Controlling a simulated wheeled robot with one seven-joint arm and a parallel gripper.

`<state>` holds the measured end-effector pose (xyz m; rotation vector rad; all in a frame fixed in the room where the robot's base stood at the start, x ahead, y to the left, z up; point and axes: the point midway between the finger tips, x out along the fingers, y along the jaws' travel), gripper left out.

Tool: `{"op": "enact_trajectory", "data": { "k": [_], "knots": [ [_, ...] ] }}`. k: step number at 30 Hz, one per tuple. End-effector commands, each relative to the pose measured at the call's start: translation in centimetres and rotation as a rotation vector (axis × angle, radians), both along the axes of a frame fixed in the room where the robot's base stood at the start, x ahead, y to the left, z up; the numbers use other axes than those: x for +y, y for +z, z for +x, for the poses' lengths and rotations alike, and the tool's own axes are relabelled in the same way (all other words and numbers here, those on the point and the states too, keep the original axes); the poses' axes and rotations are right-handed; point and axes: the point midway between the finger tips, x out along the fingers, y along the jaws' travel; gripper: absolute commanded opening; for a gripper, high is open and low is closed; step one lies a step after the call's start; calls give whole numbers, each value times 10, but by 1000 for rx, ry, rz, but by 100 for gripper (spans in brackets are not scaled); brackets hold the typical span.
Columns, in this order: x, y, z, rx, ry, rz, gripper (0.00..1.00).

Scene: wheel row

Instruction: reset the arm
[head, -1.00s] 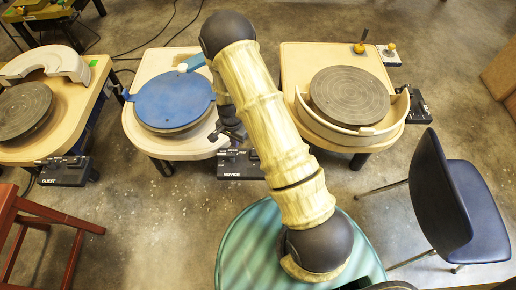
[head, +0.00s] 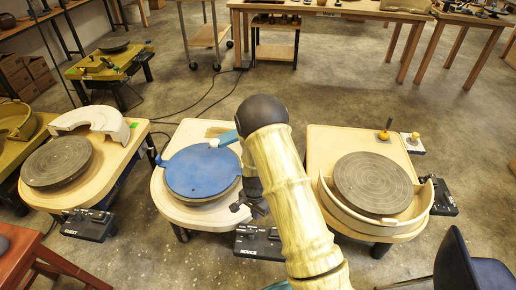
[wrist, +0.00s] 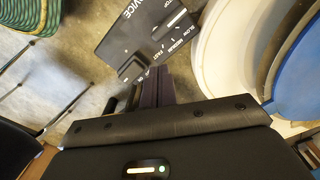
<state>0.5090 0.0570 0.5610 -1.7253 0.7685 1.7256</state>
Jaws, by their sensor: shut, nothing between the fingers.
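My arm reaches forward and its wrist hangs down at the right side of the middle wheel table. My gripper (head: 250,209) is shut and empty; in the wrist view its dark fingers (wrist: 155,88) point toward the black control box marked NOVICE (wrist: 145,38). That box also shows in the head view (head: 258,243), partly behind my arm. The gripper is near the blue-covered wheel (head: 200,172) and holds nothing. Whether it touches the table edge cannot be told.
A wheel with a grey head (head: 378,184) stands right, another (head: 57,162) left. A blue chair (head: 465,265) is at the lower right, a red stool (head: 25,255) at the lower left. Cables lie on the floor behind. Work tables (head: 340,12) stand at the back.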

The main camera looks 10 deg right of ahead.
Motion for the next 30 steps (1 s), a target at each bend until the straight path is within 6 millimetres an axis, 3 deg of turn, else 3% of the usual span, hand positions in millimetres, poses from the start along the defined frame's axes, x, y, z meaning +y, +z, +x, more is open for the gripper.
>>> {"op": "enact_trajectory", "data": {
  "k": [5,8,17,24,30],
  "knots": [
    [0,5,0,-3,7,1,0],
    [-2,20,-1,-14,36,6,0],
    [-18,115,-24,-79,253,15,0],
    [-32,184,-62,-135,454,-1,0],
    [-44,227,-102,-176,613,-31,0]
  ]
}}
